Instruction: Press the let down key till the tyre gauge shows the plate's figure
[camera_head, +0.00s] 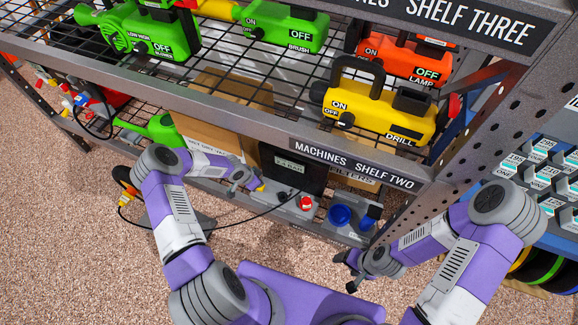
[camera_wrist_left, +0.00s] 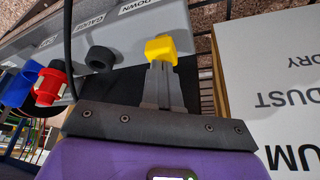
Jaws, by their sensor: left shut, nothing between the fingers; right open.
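A grey panel (camera_head: 293,207) sits low on the rack with a black gauge box (camera_head: 290,168) behind it. The gauge has a small lit display, its digits too small for me to read. In the left wrist view a yellow key (camera_wrist_left: 160,48) stands on the panel beside the word DOWN. My left gripper (camera_wrist_left: 160,72) is shut and empty, its fingertips right at the yellow key. They seem to touch it; I cannot tell whether it is pressed in. The left gripper also shows in the head view (camera_head: 250,185). My right gripper (camera_head: 350,270) is open and empty, low in front of the rack.
A black knob (camera_wrist_left: 100,58) and a red knob (camera_wrist_left: 52,82) stand along the panel, with a blue part (camera_wrist_left: 18,88) beyond. A cardboard box (camera_wrist_left: 265,90) stands close beside my left gripper. The shelf edge (camera_head: 350,165) hangs above. A black cable crosses to the panel.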

